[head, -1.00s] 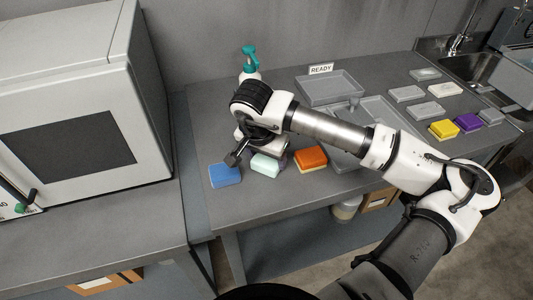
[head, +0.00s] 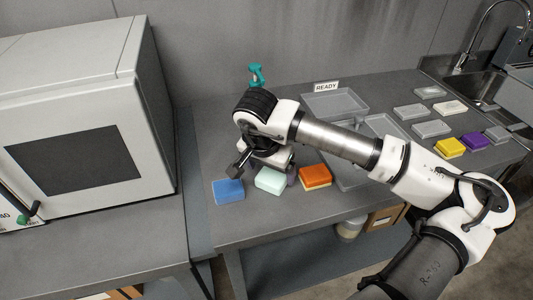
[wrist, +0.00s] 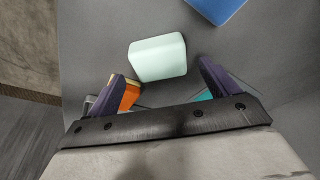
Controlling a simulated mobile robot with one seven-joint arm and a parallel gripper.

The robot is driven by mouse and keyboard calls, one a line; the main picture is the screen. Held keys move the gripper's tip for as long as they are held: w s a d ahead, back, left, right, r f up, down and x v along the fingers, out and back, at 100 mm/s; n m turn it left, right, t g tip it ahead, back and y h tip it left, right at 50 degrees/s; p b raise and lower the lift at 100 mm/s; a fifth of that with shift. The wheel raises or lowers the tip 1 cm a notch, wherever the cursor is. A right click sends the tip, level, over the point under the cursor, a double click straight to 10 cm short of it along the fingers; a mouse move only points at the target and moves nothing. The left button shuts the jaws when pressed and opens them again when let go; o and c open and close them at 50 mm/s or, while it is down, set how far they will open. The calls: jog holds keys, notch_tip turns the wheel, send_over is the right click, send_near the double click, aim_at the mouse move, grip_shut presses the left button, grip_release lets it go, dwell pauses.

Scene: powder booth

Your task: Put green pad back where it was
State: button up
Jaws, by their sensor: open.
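The green pad (head: 271,180), a pale mint block, lies on the grey bench near its front edge, between a blue pad (head: 229,190) and an orange pad (head: 315,176). In the wrist view the green pad (wrist: 158,58) lies flat on the bench, just beyond and between the fingertips, touching neither. My gripper (wrist: 161,70) is open and empty, with its two dark purple fingers apart. In the head view my gripper (head: 268,166) is just behind the green pad, partly hidden by my own wrist.
Grey trays (head: 335,103) lie behind my arm, with a READY sign (head: 326,87). Yellow (head: 449,147) and purple (head: 474,141) pads and several grey pads (head: 432,129) lie at the right, near a sink. A teal-topped spray bottle (head: 256,76) stands behind my wrist. A large oven-like box (head: 80,120) stands left.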

jog(key=b+v, duration=0.2)
jog(key=v, duration=0.8)
